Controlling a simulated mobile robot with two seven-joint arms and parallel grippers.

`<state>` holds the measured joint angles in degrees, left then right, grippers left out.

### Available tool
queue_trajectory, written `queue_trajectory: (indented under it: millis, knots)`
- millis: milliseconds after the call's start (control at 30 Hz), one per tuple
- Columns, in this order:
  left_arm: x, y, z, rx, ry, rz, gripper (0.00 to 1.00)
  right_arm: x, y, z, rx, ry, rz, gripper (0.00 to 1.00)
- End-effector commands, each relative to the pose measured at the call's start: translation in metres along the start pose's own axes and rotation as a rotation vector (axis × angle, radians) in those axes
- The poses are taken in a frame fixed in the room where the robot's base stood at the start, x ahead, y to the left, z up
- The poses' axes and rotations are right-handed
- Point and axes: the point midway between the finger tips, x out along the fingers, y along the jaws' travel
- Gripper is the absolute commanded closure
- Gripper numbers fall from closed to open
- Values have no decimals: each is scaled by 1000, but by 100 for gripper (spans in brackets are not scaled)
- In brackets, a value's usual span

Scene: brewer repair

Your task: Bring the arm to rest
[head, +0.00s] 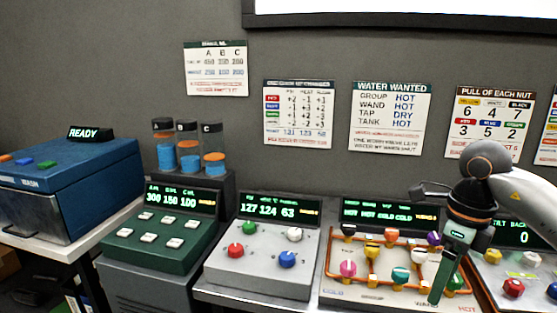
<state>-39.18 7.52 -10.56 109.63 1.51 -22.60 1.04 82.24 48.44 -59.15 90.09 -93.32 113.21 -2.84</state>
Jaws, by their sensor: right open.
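My right arm (518,195) comes in from the right edge. My right gripper (441,282) points down over the right part of the pipe panel (340,291), with its green fingers close to the colored knobs. The gripper is open, and I see nothing held in it. I cannot tell whether its tips touch the panel or hang above it. It hides part of the panel's right side. My left gripper is not in view.
The pipe panel carries several colored knobs and a display (390,215). To its left stand a grey four-button console (262,270), a green console (155,243) and a blue box (70,185). Right of the arm is another console (490,284). Charts hang on the wall above.

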Motion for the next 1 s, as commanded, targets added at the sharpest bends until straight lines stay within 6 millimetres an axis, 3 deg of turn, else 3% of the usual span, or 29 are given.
queue_trajectory:
  millis: [33,100,300,400,500,600,700,833,933,1000]
  knots:
    - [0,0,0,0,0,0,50,20,18,14,-37,-26,70,21]
    - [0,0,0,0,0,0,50,37,42,30,-70,-81,161,21]
    - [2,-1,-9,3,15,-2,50,75,125,76,-113,-269,494,21]
    - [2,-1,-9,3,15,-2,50,83,174,98,-81,-386,719,21]
    - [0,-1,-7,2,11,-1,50,79,217,117,5,-508,966,21]
    - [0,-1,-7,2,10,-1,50,68,243,133,149,-623,1206,21]
    - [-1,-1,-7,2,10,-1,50,58,251,146,346,-722,1430,21]
    - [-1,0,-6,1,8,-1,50,56,235,156,683,-824,1680,21]
    - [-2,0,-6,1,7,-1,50,72,210,157,999,-873,1830,21]
    - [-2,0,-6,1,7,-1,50,94,189,152,1246,-890,1907,21]
